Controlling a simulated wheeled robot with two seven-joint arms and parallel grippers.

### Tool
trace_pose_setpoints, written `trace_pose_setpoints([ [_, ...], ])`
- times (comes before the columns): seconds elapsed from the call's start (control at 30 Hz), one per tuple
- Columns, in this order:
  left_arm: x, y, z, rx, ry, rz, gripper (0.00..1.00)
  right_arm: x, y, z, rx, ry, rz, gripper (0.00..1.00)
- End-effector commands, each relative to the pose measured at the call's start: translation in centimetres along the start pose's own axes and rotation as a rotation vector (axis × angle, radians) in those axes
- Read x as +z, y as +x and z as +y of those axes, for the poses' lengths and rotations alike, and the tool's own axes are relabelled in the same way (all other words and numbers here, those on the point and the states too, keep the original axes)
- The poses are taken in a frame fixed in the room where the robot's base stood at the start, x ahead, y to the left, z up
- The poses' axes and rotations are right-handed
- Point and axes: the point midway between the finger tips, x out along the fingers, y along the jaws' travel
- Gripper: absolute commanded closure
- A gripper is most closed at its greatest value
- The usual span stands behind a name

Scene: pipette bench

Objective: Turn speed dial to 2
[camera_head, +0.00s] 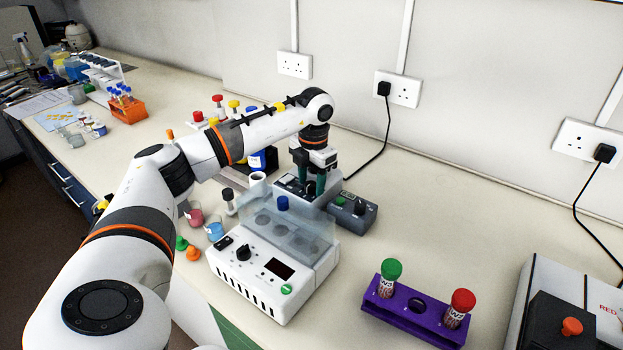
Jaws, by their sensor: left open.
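My left gripper (312,181) points down over a grey device (333,190) behind the white bench unit, with its two dark fingers apart and nothing seen between them. A small grey control box (352,213) with a dark knob (360,206) and a green part stands just right of the fingers. The white unit (285,285) has a clear lid, a black dial (243,253), a dark display and a green button on its front. The frames do not show which knob is the speed dial, and no dial number is readable. My right gripper is out of view.
A purple rack (415,312) with green-capped and red-capped tubes stands at the front right. A box with an orange knob (571,326) is at the right edge. Small beakers (214,231) and caps sit left of the white unit. The bench behind the purple rack is clear.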

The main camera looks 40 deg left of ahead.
Motion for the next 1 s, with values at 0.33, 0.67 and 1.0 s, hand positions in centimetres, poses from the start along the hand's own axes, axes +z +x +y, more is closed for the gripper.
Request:
trace_pose_setpoints([
  [0.33,-0.1,-4.8,0.0,0.0,0.001,0.007,0.51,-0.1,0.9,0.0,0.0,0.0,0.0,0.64],
  [0.67,-0.1,-10.9,0.0,0.0,0.0,0.003,0.51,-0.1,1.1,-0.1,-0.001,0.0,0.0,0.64],
  [1.0,-0.1,-12.0,0.0,0.0,0.0,0.001,0.51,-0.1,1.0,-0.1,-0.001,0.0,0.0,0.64],
])
